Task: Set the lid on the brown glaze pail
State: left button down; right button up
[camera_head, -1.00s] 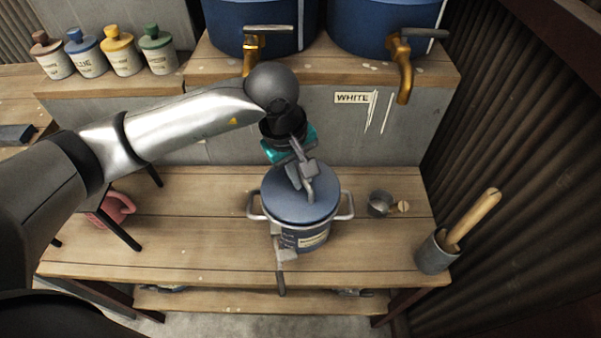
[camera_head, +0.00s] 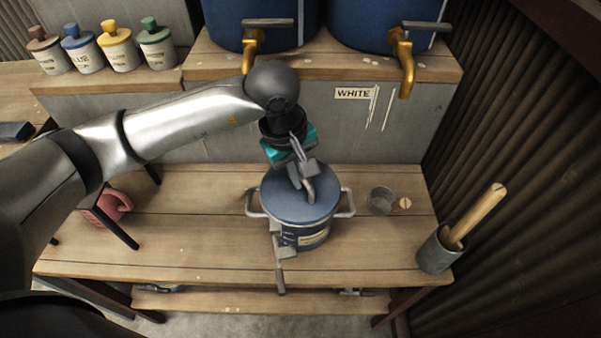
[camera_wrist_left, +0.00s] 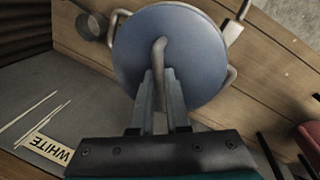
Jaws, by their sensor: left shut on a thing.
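The blue pail (camera_head: 311,238) stands upright on the workbench, with a metal handle on each side and a pale label that is too small to read. A round blue lid (camera_head: 288,208) with a bent grey handle covers its mouth from above. The lid also fills the middle of the left wrist view (camera_wrist_left: 195,50). I cannot tell whether it is fully seated on the rim. My left gripper (camera_head: 303,178) is shut on the lid's handle, directly above the pail; its fingers (camera_wrist_left: 160,92) show there too. My right gripper is not in view.
A small metal cup (camera_head: 381,200) stands right of the pail. A grey holder (camera_head: 437,253) with a wooden-handled tool is at the right edge. A pink jug (camera_head: 112,204) is at the left. Blue tanks with brass taps (camera_head: 402,65) stand behind.

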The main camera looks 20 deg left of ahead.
aim_at(287, 193)
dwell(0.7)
pick_arm(q)
jog(key=c, duration=1.1)
grip_release()
jog(key=shift+c, duration=0.2)
jog(key=shift+o, duration=0.3)
jog(key=o, duration=0.5)
notch_tip(287, 193, up, 15)
jog(key=s+a+p, duration=0.1)
jog(key=s+a, duration=0.1)
jog(key=shift+p, duration=0.35)
jog(key=shift+s, duration=0.15)
